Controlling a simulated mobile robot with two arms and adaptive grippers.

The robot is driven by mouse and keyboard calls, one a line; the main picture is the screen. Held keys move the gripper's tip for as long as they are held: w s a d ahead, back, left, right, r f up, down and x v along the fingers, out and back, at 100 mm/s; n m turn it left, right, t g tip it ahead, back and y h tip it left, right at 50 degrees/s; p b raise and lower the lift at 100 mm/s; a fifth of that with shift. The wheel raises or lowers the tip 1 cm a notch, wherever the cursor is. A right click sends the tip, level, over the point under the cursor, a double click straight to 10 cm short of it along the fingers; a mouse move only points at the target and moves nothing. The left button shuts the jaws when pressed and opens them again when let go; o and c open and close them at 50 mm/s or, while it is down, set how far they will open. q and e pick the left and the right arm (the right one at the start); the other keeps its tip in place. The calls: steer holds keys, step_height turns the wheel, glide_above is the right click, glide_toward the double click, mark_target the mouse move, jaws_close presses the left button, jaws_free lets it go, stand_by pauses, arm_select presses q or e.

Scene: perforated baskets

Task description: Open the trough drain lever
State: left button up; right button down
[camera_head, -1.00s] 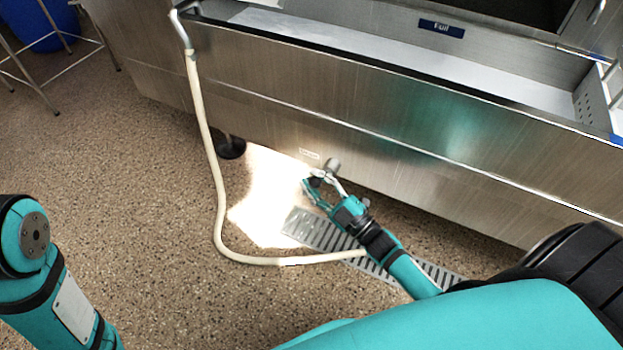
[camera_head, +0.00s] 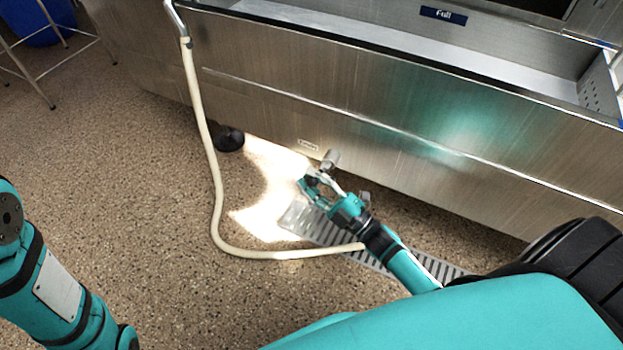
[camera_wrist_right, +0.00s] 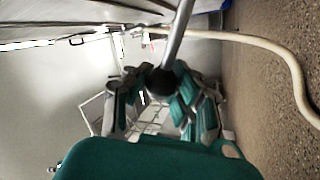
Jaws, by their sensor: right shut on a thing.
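The steel trough (camera_head: 420,140) runs across the back of the head view, with a small label (camera_head: 308,145) low on its front. The drain fitting (camera_head: 330,160) is a grey cylinder just below that label. My right gripper (camera_head: 311,181) is beside the fitting, low under the trough's front edge. In the right wrist view a metal rod with a dark round end (camera_wrist_right: 160,82), seemingly the drain lever, sits between the fingers (camera_wrist_right: 155,95), which are shut on it. Of my left arm, only links show at the lower left; its gripper is out of frame.
A cream hose (camera_head: 217,190) hangs from a metal pipe and curls over the floor towards my right arm. A slotted floor grate (camera_head: 325,232) lies below the gripper. A metal-legged stand (camera_head: 50,55) and a blue container (camera_head: 40,20) are at the upper left. Open floor lies left of the hose.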

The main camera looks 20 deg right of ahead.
steer(key=c, duration=1.2)
jaws_free()
steer(key=shift+s+d, duration=0.15)
steer(key=shift+d, duration=0.2)
steer(key=shift+o, duration=1)
steer(key=shift+a, duration=0.15)
steer(key=v, duration=1.2)
steer(key=shift+r, duration=0.1)
